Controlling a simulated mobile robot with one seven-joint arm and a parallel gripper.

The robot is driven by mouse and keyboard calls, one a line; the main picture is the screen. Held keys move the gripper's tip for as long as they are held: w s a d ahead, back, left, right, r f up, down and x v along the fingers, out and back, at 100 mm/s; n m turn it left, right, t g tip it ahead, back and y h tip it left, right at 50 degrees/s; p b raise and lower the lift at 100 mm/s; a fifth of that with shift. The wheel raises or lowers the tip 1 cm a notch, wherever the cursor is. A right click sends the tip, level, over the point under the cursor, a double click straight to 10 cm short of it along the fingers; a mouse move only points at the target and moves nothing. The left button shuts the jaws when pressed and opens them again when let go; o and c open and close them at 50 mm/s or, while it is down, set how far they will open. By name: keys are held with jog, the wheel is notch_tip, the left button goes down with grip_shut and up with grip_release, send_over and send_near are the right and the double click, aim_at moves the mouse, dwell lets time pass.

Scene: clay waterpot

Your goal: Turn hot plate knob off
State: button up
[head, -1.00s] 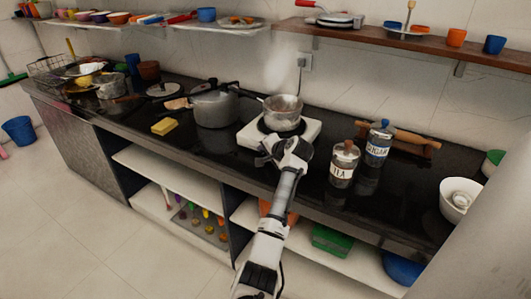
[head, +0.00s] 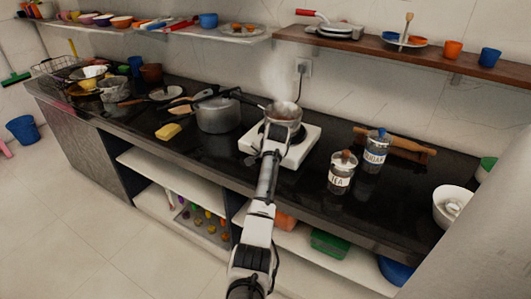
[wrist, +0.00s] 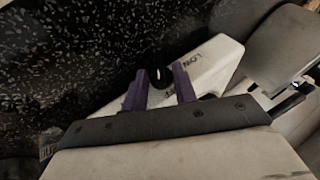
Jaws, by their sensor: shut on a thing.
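The white hot plate (head: 299,150) stands on the black counter, with a metal pan (head: 284,112) on its burner. My gripper (head: 270,146) is at the plate's front left side in the head view, and my arm hides the knob there. In the wrist view, the black round knob (wrist: 160,74) sits between the purple fingers of my gripper (wrist: 158,82), which are shut on it. The word "LOW" is printed on the white hot plate surface (wrist: 215,58) beside the knob. The knob's pointer setting is hard to read.
A pressure cooker (head: 218,113) stands left of the hot plate. The tea jar (head: 341,172), sugar jar (head: 374,152) and rolling pin (head: 396,145) are to the right. Open shelves lie below the counter. Steam rises above the pan.

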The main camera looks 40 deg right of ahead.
jog(key=shift+w+a+r+n+g+h+p, duration=0.1)
jog(key=shift+w+n+g+h+p, duration=0.1)
jog(key=shift+g, duration=0.4)
jog(key=shift+w+r+n+g+h+p, duration=0.1)
jog(key=shift+g+h+p, duration=0.1)
jog(key=shift+g, duration=0.4)
jog(key=shift+w+g+h+b, duration=0.1)
jog(key=shift+g+h+b, duration=0.25)
jog(key=shift+g, duration=0.65)
jog(key=o, duration=0.6)
jog(key=shift+f, duration=0.1)
jog(key=b+v, duration=0.3)
jog(key=v, duration=1.1)
jog(key=shift+w+a, duration=0.2)
jog(key=shift+f, duration=0.1)
